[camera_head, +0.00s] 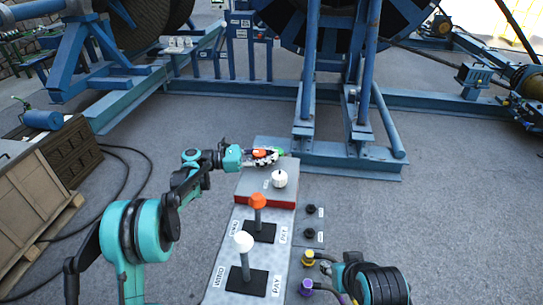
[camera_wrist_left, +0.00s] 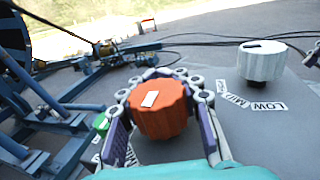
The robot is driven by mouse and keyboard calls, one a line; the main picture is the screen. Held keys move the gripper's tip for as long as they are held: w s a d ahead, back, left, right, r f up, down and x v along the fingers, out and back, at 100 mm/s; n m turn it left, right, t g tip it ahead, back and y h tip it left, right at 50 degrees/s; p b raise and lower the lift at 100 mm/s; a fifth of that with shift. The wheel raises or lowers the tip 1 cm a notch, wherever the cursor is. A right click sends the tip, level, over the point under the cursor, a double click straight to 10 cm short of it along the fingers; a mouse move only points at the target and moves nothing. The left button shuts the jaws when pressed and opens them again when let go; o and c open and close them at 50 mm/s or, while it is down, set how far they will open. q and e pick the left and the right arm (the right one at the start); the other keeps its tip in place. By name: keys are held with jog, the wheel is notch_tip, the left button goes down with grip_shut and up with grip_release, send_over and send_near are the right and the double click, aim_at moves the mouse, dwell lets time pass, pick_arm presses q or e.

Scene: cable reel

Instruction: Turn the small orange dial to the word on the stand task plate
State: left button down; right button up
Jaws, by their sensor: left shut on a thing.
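The small orange dial (camera_wrist_left: 160,112) fills the middle of the left wrist view, with a white mark (camera_wrist_left: 150,99) on its top. My left gripper (camera_wrist_left: 166,125) is shut around it, with a finger on each side. In the head view my left gripper (camera_head: 262,156) is at the far end of the console, and only a little of the orange dial shows between its fingers. White word labels (camera_wrist_left: 128,156) by the dial are partly hidden by a finger, and I cannot read them. I cannot make out the stand task plate.
A white dial (camera_head: 279,180) stands close by; its labels read LOW and MID in the wrist view. A green button (camera_wrist_left: 101,122) is beside my finger. An orange-topped lever (camera_head: 258,201) and white-topped lever (camera_head: 243,242) stand nearer. Blue reel frames (camera_head: 350,155) rise behind.

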pick_arm(q)
jog(key=m+g, duration=0.1)
jog(key=g, duration=0.1)
jog(key=m+g, duration=0.1)
jog(key=shift+s+g, duration=0.4)
jog(key=shift+s+a+m+g+y, duration=0.1)
jog(key=shift+s+m+g+y, duration=0.15)
jog(key=shift+m+g, duration=0.4)
jog(key=shift+s+d+m+g+y, duration=0.1)
jog(key=shift+m+g+y, duration=0.1)
jog(key=shift+m+g, duration=0.45)
jog(key=shift+s+a+m+g+y, duration=0.1)
jog(key=shift+s+m+g+y, duration=0.25)
jog(key=shift+g, duration=0.55)
jog(key=shift+w, duration=0.15)
jog(key=c, duration=1)
grip_release()
jog(key=shift+c, duration=0.2)
notch_tip(320, 180, up, 10)
jog(key=shift+o, duration=0.2)
